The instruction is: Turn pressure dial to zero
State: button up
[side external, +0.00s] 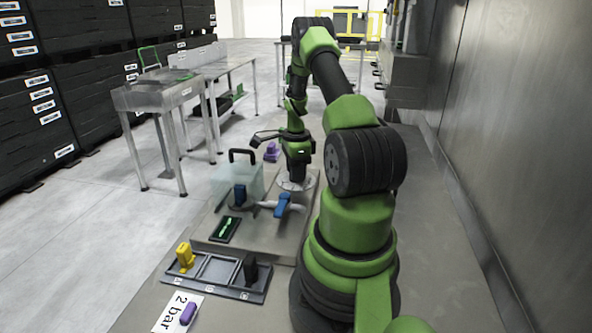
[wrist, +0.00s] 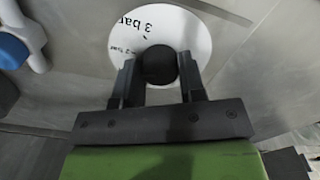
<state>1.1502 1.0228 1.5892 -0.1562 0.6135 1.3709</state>
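The pressure dial is a round white plate (wrist: 205,38) with black print, where "3 bar" and part of a "2 bar" mark are readable. A dark round knob (wrist: 158,65) stands at its middle. My gripper (wrist: 160,78) has one finger on each side of the knob, at or very near its edges; I cannot tell whether they press on it. In the side external view my gripper (side external: 297,172) points down over the dial's white plate (side external: 290,185), and the knob is hidden there. No zero mark is readable.
Blue-handled valves (side external: 283,203) sit left of the dial, one by a clear box (side external: 225,178) with a black handle. In front are a small dark display (side external: 225,230), a grey tray (side external: 215,268) with yellow and black pieces, and a "2 bar" card (side external: 172,314). A metal wall (side external: 510,120) rises right.

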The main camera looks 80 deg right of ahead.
jog(key=shift+c, duration=0.6)
jog(key=shift+n, duration=2.3)
jog(key=o, duration=0.9)
jog(key=shift+r, duration=0.15)
notch_tip(320, 180, up, 10)
jog(key=shift+f, duration=0.15)
